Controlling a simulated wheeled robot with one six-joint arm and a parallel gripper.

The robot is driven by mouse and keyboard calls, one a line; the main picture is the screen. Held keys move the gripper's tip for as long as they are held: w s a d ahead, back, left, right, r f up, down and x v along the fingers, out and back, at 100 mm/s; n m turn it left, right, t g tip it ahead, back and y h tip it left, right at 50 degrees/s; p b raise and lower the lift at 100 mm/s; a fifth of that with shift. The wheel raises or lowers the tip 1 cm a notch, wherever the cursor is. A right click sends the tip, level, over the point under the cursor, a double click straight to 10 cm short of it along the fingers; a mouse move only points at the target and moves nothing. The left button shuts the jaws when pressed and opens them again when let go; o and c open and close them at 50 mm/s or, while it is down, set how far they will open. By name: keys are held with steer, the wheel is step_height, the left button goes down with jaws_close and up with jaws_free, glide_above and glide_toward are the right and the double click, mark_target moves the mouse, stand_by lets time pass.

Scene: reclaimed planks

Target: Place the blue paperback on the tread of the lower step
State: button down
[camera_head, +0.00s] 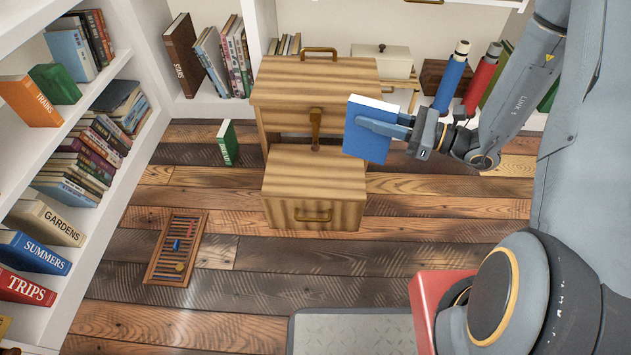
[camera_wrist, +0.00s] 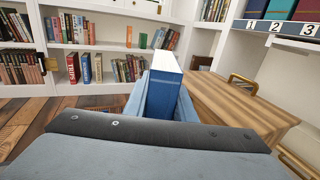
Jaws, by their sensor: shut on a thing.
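The blue paperback (camera_head: 366,143) is held upright in the air by my gripper (camera_head: 385,124), to the right of the step unit. The wrist view shows the same blue paperback (camera_wrist: 163,92) between the two fingers of my gripper (camera_wrist: 160,100), its white page edge on top. The wooden step unit has a lower step (camera_head: 314,174) with a bare tread and a drawer front, and a higher upper step (camera_head: 280,84) behind it. In the head view the book's left edge lies close to the right side of the steps; it is above the lower tread's height.
Bookshelves (camera_head: 75,95) stand on the left and back. A green book (camera_head: 228,143) stands on the floor left of the steps. An abacus (camera_head: 176,247) lies on the planks. A cream box (camera_head: 381,61) and blue and red bottles (camera_head: 452,78) stand behind my arm.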

steer(key=w+a+f+n+g+y+b, duration=0.1)
steer(key=w+a+f+n+g+b, duration=0.45)
steer(key=a+b, duration=0.7)
step_height(320, 180, down, 12)
steer(key=w+a+m+b, duration=0.1)
steer(key=b, duration=0.3)
steer(key=shift+w+g, duration=0.25)
steer(key=shift+g, duration=0.1)
steer(key=shift+m, duration=0.25)
steer(key=shift+f, duration=0.15)
steer(key=c, duration=1.5)
jaws_free()
steer(key=shift+s+d+p, duration=0.2)
steer(key=shift+d+p, duration=2.2)
steer(key=shift+d, duration=3.65)
